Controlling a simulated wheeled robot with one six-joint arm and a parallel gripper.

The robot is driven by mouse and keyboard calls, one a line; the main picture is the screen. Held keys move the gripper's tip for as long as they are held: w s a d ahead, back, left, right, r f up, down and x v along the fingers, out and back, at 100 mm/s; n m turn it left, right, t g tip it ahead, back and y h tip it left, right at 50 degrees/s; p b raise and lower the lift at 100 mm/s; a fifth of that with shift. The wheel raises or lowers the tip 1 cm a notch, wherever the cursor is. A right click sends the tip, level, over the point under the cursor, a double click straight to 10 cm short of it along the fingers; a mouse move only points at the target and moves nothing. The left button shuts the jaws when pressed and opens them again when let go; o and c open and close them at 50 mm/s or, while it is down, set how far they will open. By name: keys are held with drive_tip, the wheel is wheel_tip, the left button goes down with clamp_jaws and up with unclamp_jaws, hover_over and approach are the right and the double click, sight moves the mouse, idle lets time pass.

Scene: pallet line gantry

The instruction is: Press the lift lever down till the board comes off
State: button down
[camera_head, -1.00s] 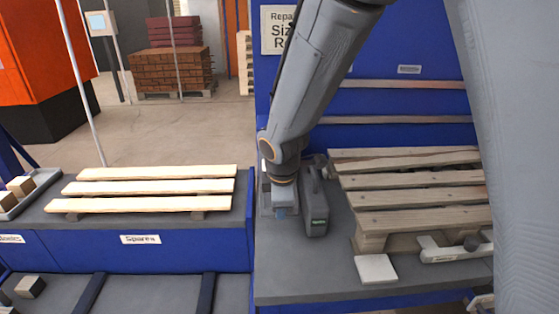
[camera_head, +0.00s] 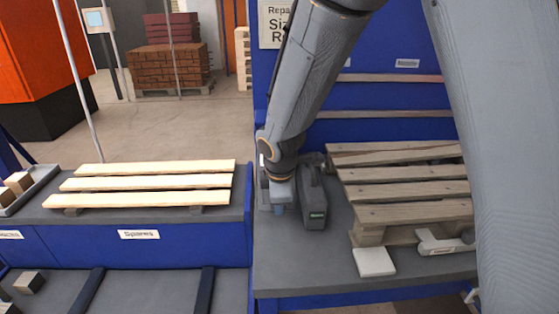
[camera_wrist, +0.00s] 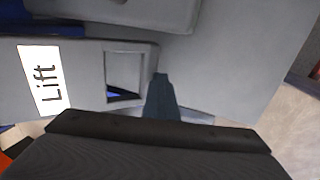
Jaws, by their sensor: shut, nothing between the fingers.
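My gripper (camera_head: 279,208) points down at the left end of the repair bench, beside a grey upright tool with a green light (camera_head: 313,200). In the wrist view its shut fingers (camera_wrist: 160,92) are empty and lie at the right edge of a grey housing labelled "Lift" (camera_wrist: 85,75), just right of its rectangular opening. I cannot tell whether they touch it. The lift lever cannot be made out clearly; my gripper may hide part of it. A worn wooden pallet (camera_head: 405,190) with several top boards lies on the bench to the right. No board is visibly raised.
A white block (camera_head: 374,262) and a grey tool (camera_head: 440,243) lie at the pallet's front edge. Pale spare boards (camera_head: 145,184) rest on the lower left table, labelled "Spares". A blue back panel (camera_head: 400,90) stands behind the bench.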

drive_tip(key=s+r+p, duration=0.2)
drive_tip(key=s+r, duration=0.8)
drive_tip(key=shift+d, duration=0.35)
drive_tip(key=shift+w, duration=0.1)
drive_tip(key=s+d+f+m+g, duration=0.1)
drive_tip(key=s+d+m, duration=0.3)
drive_tip(key=d+m, duration=0.5)
drive_tip(key=s+d+f+m+g, duration=0.1)
drive_tip(key=s+d+f+m, duration=0.2)
drive_tip(key=d+m, duration=0.6)
drive_tip(key=shift+s+d+m+g, duration=0.3)
drive_tip(key=shift+s+d+m, duration=0.15)
drive_tip(key=shift+d, duration=0.4)
